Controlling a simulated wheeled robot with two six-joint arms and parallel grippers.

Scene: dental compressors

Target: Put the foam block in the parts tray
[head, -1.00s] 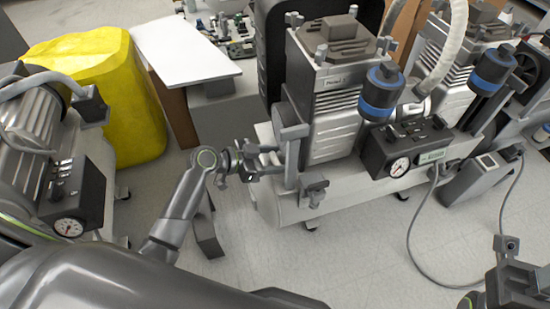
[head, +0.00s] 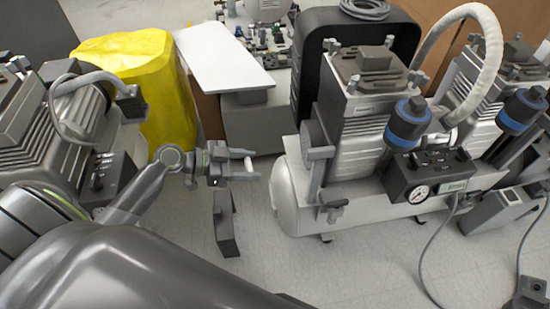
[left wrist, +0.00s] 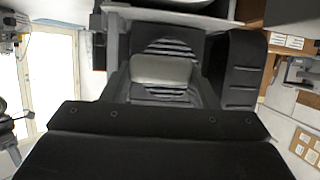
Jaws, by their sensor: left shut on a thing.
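My left gripper (head: 246,168) is in front of the left end of the middle compressor, apart from its tank, above the floor. It is shut on a small pale block, which I take to be the foam block (head: 248,166). In the left wrist view the block (left wrist: 160,70) shows as a light grey piece between the dark jaws. I cannot pick out a parts tray in either view.
The middle compressor (head: 360,150) with its white tank (head: 290,198) stands to the right of the gripper. A white tabletop (head: 222,55) and a yellow bin-like object (head: 150,80) are behind. Another compressor (head: 75,120) is at left.

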